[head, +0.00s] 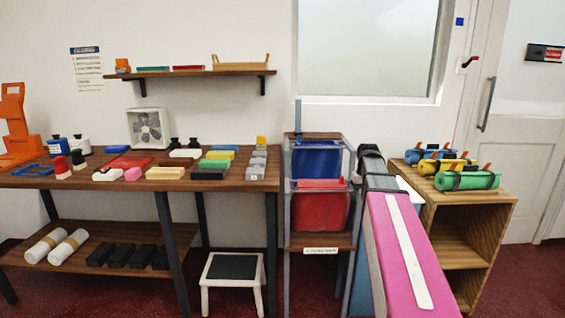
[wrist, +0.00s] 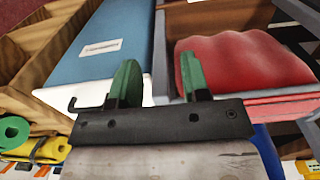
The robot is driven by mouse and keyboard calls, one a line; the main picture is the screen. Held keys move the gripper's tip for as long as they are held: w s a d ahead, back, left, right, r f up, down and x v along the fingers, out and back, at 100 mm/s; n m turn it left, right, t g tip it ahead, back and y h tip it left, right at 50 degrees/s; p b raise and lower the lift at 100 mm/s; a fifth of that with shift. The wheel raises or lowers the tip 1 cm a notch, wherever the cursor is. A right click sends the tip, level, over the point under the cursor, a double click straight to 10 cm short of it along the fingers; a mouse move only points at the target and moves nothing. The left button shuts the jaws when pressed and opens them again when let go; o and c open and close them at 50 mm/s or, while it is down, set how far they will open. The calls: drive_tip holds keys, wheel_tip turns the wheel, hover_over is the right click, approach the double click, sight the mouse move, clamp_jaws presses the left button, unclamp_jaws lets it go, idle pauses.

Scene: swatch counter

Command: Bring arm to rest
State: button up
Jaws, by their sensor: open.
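My arm (head: 405,260), pink with a white strip, reaches from the lower right of the head view toward the rack. Its dark far end is beside the rack's upper right, and the fingertips cannot be made out there. In the wrist view my gripper (wrist: 158,78) is open, with two green fingertips apart and nothing held between them. Beyond the fingers are a blue panel (wrist: 85,58) with a white label and the grey edge of the rack (wrist: 160,55). A red soft-looking piece (wrist: 245,65) lies in the rack to the right of the fingers.
The rack holds blue (head: 316,160) and red (head: 318,212) pieces. A wooden cabinet (head: 448,212) with blue, yellow and green rolls (head: 467,180) stands close right of my arm. A crowded counter (head: 110,182) is at left, above a small stool (head: 233,270). A wall shelf (head: 190,74) hangs above.

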drive_tip(key=s+a+f, duration=0.6)
drive_tip(key=s+f, duration=0.3)
drive_tip(key=f, duration=0.3)
drive_tip(key=s+a+f, duration=0.6)
drive_tip(key=s+f, duration=0.3)
drive_tip(key=f, duration=0.3)
drive_tip(key=shift+s+a+f, duration=0.15)
drive_tip(key=shift+a, duration=0.15)
